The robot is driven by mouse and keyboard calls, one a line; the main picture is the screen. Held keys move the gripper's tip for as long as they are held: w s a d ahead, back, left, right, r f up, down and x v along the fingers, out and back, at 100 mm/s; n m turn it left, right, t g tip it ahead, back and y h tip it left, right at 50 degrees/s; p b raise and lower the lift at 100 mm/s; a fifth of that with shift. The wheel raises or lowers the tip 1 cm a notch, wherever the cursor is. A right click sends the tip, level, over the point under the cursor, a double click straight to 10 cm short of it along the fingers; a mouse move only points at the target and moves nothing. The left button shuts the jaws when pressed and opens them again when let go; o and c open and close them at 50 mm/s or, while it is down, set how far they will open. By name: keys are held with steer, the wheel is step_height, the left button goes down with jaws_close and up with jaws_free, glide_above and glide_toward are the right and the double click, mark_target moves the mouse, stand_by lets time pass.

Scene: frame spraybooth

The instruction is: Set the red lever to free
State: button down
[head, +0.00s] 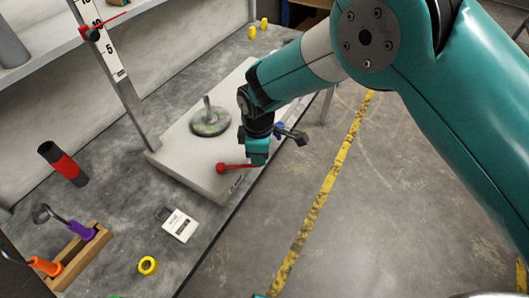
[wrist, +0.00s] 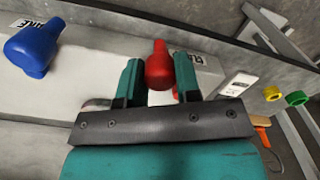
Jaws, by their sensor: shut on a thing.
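The red lever (head: 233,168) is on the front side of the pale grey machine base (head: 186,168). Its rounded red left end and a short red bar show in the head view, and the rest is hidden by my gripper (head: 258,158). In the wrist view, the red part of the lever (wrist: 159,66) stands between my two teal fingers (wrist: 158,80), which are shut on it. A label (wrist: 208,63) beside it is partly hidden by the right finger and I cannot read it fully.
A blue lever (wrist: 35,46) sits left of the red one in the wrist view, by a partly cut-off label. A white card-like device (head: 180,225), a yellow ring (head: 148,265) and a wooden tool rack (head: 82,258) lie on the bench. Open floor lies to the right.

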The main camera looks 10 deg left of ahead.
steer(key=shift+a, duration=0.1)
steer(key=c, duration=0.8)
jaws_free()
step_height(320, 180, up, 17)
steer(key=shift+r+p, duration=0.2)
steer(key=shift+p, duration=0.15)
steer(key=shift+r, duration=0.1)
steer(key=s+d+r+m+y+p, duration=0.1)
steer(key=s+d+r+m+p, duration=0.15)
steer(key=d+r, duration=0.55)
steer(key=s+d+r+m+y+p, duration=0.1)
steer(key=d+r+m+p, duration=0.3)
steer(key=d+r, duration=0.45)
steer(key=s+d+r+m+y+p, duration=0.1)
steer(key=s+d+r+m+p, duration=0.1)
steer(key=s+d, duration=0.3)
steer(key=s+d+r+m+y+p, duration=0.1)
steer(key=s+d+r+m, duration=0.3)
steer(key=s, duration=0.6)
steer(key=shift+d+r+p, duration=0.3)
steer(key=shift+d+p, duration=0.15)
steer(key=shift+p, duration=0.25)
